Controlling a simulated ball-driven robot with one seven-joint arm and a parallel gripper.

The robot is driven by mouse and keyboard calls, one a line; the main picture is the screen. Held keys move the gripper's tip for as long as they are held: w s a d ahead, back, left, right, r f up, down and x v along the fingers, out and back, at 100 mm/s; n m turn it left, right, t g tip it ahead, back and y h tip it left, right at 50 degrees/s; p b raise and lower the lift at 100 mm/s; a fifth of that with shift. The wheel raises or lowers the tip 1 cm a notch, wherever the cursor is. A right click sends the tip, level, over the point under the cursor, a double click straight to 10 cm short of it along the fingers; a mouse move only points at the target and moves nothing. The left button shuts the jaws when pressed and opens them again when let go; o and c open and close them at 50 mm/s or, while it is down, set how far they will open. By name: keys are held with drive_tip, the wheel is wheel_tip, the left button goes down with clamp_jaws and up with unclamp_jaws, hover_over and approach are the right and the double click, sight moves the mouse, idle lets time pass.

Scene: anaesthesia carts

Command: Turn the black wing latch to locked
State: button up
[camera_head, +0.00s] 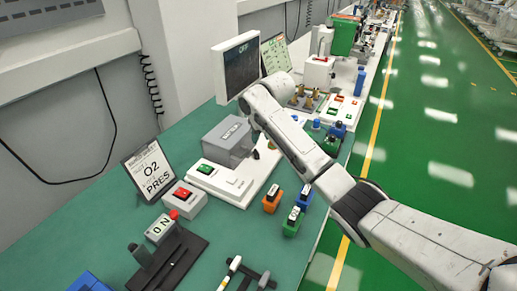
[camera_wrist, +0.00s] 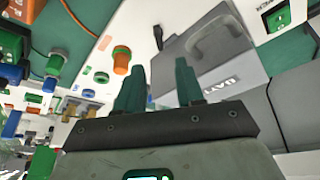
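A grey box (camera_head: 228,138) with a label stands on the bench near the middle of the head view. It fills the upper right of the wrist view (camera_wrist: 215,45), its label upside down. A small black piece (camera_wrist: 158,38) at the box's side looks like the wing latch; its exact turn is hard to tell. My gripper (camera_wrist: 158,68) has two dark green fingers, apart with nothing between them. The black piece shows just beyond the gap between the fingertips, apparently untouched. In the head view my arm reaches over the box area and hides most of the gripper.
A white panel (camera_head: 207,179) with a green switch lies in front of the box. A red switch box (camera_head: 185,199), an O2 PRES sign (camera_head: 150,171) and orange (camera_head: 271,199) and green (camera_head: 292,222) blocks stand nearby. A monitor (camera_head: 237,66) rises behind. An orange knob (camera_wrist: 121,58) is left of the fingers.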

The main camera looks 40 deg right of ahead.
sight(257, 151)
drive_tip(key=x, duration=1)
drive_tip(key=shift+d+r, duration=0.1)
clamp_jaws()
